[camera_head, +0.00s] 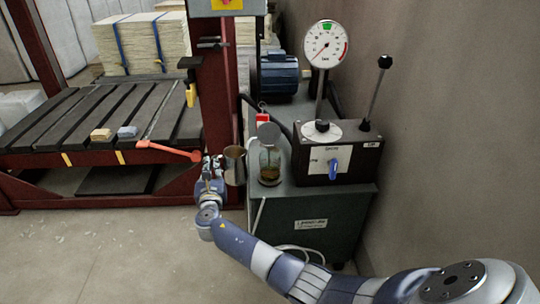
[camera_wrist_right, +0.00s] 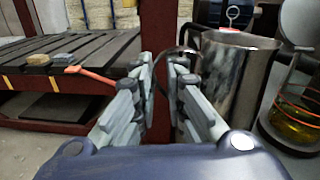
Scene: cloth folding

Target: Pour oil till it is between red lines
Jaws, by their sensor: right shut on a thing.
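A metal jug (camera_head: 236,168) stands upright at the left of the glass jar (camera_head: 269,163), a small gap apart. My right gripper (camera_head: 211,172) is shut on the jug's handle, left of its body. In the right wrist view the jug (camera_wrist_right: 238,85) fills the right middle, its handle between my fingertips (camera_wrist_right: 167,68). The jar (camera_wrist_right: 290,115) is at the right edge there, with orange-red lines around it and yellowish oil low inside. The exact oil level against the lines is unclear. The jar's round grey lid (camera_head: 269,133) is raised. The jug's inside is hidden.
The jar stands on a dark green machine cabinet (camera_head: 310,210), next to a black control box (camera_head: 338,155) with a blue knob, lever and gauge (camera_head: 327,44). A red post (camera_head: 218,100) and slatted press table (camera_head: 100,115) with a red-handled lever (camera_head: 170,150) are left.

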